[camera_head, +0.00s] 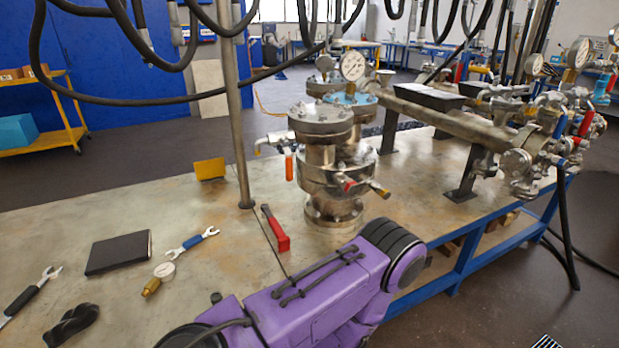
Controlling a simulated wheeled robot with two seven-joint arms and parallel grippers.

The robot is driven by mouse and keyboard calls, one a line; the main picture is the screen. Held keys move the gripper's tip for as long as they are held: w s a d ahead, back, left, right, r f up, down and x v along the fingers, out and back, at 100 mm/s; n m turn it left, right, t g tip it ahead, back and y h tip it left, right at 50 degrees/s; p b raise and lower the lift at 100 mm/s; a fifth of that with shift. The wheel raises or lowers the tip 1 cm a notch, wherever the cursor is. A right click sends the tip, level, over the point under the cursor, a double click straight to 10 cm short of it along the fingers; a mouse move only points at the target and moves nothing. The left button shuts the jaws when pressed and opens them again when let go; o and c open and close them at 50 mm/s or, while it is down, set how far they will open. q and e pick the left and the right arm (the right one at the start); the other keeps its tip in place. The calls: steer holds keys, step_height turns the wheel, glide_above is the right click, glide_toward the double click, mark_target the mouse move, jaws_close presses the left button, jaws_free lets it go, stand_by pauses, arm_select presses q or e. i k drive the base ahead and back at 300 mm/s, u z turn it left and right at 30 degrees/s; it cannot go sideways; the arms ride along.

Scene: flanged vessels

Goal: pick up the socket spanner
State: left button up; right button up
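Several hand tools lie on the metal bench top (180,210); I cannot tell for sure which is the socket spanner. A red tool (275,229) lies just left of the flanged vessel (332,180). A blue-handled tool with open metal jaws (193,243) lies left of it. A purple arm of mine crosses the lower middle and hides part of the bench. Neither gripper shows in this view, so nothing can be seen of what they hold.
A black flat case (118,252), a small brass-stemmed gauge (158,279) and a dark twisted object (72,323) lie on the left. A thin post (238,110) rises from the bench. Hoses hang above. Pipes with valves (530,150) fill the right.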

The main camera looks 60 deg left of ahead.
mark_target(284, 244)
steer(key=u, duration=0.15)
steer(key=i, duration=0.8)
steer(key=u, duration=1.1)
steer(key=i, duration=0.6)
steer(key=u, duration=0.55)
